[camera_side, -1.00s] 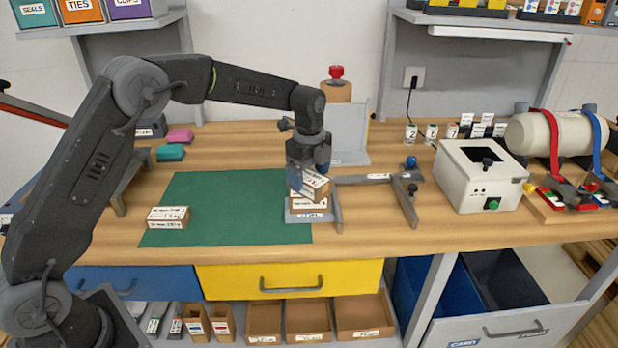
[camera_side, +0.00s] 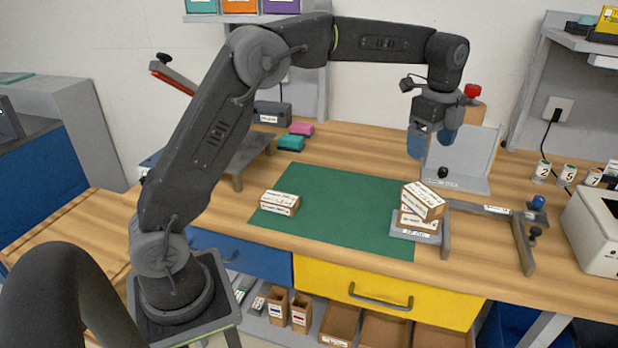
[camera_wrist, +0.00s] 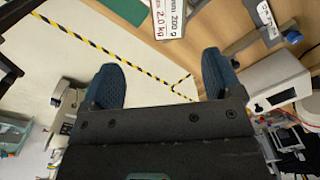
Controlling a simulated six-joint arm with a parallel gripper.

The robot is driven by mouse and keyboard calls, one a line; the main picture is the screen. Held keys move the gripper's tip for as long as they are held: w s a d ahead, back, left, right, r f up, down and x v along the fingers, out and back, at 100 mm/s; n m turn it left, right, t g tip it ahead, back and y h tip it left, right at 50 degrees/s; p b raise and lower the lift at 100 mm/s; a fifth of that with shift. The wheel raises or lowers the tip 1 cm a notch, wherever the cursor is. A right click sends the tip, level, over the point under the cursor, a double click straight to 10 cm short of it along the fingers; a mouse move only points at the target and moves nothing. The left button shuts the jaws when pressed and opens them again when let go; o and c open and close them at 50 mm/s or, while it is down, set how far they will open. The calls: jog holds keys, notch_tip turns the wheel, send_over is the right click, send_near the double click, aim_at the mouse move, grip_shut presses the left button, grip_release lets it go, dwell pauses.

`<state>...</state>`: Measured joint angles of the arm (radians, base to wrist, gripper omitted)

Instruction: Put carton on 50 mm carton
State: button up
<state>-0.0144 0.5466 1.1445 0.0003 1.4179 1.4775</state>
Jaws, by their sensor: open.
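A brown carton with white labels (camera_side: 423,202) rests on top of another labelled carton (camera_side: 418,221) at the right end of the green mat. The upper carton is turned relative to the lower one and looks tilted, its right end lower. The lower carton stands on a flat grey plate (camera_side: 415,236). My gripper (camera_side: 432,143) is open and empty, above the stack and apart from it. In the wrist view, my gripper's two blue fingers (camera_wrist: 161,75) are spread with nothing between them. White labels reading 200 g and 2.0 kg show at the top of that view.
Another carton (camera_side: 280,203) lies on the left of the green mat (camera_side: 335,215). A grey bracket frame (camera_side: 490,212) stands right of the stack, and a grey upright panel (camera_side: 462,160) behind it. The mat's middle is clear.

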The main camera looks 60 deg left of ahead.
jog(key=s+r+n+t, duration=0.2)
jog(key=s+r+n, duration=0.35)
jog(key=s, duration=0.45)
jog(key=s+f+n+t, duration=0.1)
jog(key=s+f+n, duration=0.1)
jog(key=s, duration=0.5)
jog(key=s+f+n+t, duration=0.1)
jog(key=s+f+n, duration=0.1)
jog(key=s+n, duration=0.3)
jog(key=s+f+n+t, duration=0.1)
jog(key=s+n, duration=0.3)
jog(key=s, duration=0.5)
jog(key=shift+s+d+f, duration=0.25)
jog(key=shift+d+f, duration=0.15)
jog(key=shift+f, duration=0.05)
